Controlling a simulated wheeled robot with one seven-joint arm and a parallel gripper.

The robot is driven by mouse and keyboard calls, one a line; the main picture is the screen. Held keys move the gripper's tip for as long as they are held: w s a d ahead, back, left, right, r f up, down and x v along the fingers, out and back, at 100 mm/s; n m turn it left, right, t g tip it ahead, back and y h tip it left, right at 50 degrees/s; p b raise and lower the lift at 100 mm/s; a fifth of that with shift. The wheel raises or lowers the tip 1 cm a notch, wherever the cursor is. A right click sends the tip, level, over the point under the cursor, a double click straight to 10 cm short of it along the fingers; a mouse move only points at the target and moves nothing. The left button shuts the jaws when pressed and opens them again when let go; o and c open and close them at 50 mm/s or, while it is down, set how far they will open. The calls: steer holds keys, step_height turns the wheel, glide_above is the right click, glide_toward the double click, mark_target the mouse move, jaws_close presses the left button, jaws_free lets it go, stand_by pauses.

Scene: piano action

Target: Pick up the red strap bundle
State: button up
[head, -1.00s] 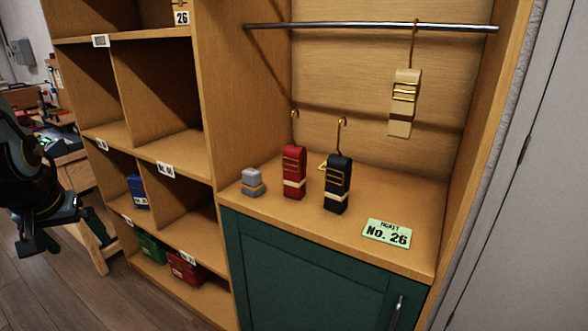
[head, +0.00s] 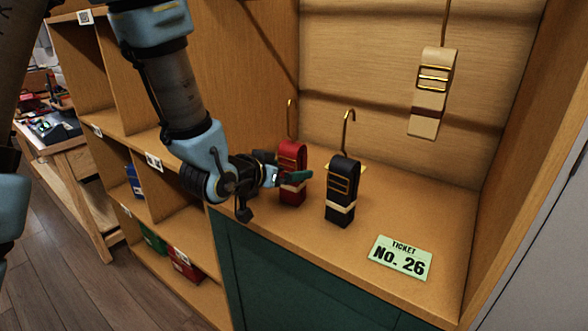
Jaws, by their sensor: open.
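The red strap bundle (head: 291,158) stands upright on the wooden counter, with a gold hook rising from its top. My gripper (head: 290,176) is at the bundle's left front side, its fingers level with the bundle's middle.
A cream strap bundle (head: 431,92) hangs at the upper right. A green ticket reading No. 26 (head: 401,257) lies on the counter (head: 310,245) at the right front. Shelf compartments with blue and red boxes (head: 186,265) are at the left. The counter's front is clear.

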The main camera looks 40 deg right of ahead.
mark_target(299, 168)
steer(key=shift+w+p+x, duration=0.2)
steer(key=shift+p+x, duration=1.3)
steer(key=shift+x, duration=1.7)
steer(key=shift+a+f, duration=0.15)
steer(key=shift+f, duration=0.05)
steer(key=shift+c, duration=0.3)
jaws_close()
